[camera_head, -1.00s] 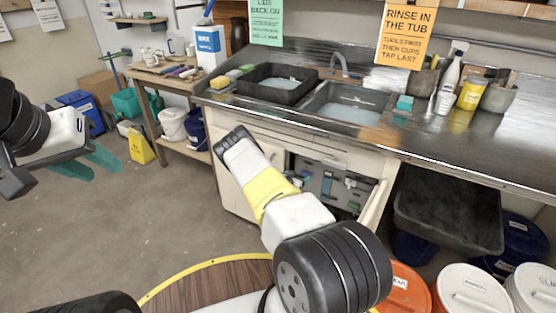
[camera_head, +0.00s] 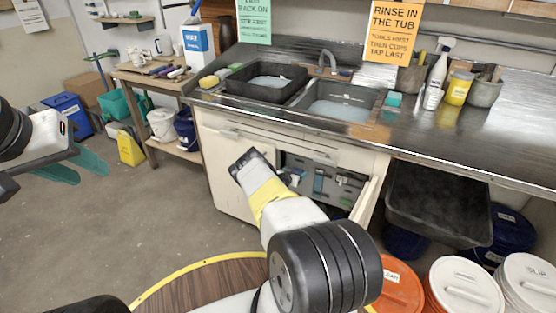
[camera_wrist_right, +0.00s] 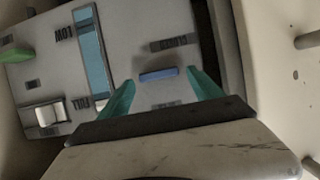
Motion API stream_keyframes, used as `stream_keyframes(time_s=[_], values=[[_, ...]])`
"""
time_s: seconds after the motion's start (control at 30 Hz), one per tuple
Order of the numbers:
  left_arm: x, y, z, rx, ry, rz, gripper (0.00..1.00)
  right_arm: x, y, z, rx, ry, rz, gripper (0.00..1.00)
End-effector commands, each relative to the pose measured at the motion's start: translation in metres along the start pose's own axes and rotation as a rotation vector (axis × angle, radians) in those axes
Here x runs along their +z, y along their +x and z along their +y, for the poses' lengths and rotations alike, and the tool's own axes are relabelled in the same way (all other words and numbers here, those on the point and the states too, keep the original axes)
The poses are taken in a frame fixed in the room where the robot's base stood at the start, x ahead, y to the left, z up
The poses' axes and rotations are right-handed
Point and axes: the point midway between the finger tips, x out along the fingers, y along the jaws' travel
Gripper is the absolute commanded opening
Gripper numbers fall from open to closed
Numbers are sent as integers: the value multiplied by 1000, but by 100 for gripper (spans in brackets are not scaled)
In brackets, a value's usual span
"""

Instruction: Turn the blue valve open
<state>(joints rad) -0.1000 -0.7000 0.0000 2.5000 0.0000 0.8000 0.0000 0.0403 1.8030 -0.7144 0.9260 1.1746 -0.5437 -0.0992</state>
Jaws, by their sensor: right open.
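The blue valve handle (camera_wrist_right: 158,74) is a short, flat bar on a grey panel (camera_wrist_right: 130,50), below a small dark label. In the right wrist view it lies between the two teal fingertips of my right gripper (camera_wrist_right: 160,78), which is open; I cannot tell whether they touch it. In the head view my right arm reaches to the open cabinet under the sink, with the grey panel (camera_head: 322,182) inside; its fingers are hidden there. My left gripper (camera_head: 88,168) is at the far left over the floor, its teal fingers apart and empty.
The panel also carries a light-blue vertical strip (camera_wrist_right: 94,50), a white rocker-like switch (camera_wrist_right: 48,115) and a green part (camera_wrist_right: 14,54). The cabinet door (camera_head: 370,192) stands open at the right.

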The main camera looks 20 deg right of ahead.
Motion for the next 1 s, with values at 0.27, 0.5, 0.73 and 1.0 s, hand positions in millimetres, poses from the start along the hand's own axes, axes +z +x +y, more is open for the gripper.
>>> stream_keyframes(time_s=[0.27,0.5,0.73,1.0], values=[[0,0,0,0,0,0,36,0,0,0,0,0,0,53],[0,0,0,0,0,0,36,0,0,0,0,0,0,12],[0,0,0,0,0,0,36,0,0,1,-10,25,-2,12],[0,0,0,0,0,0,36,0,0,4,-63,157,-1,12]])
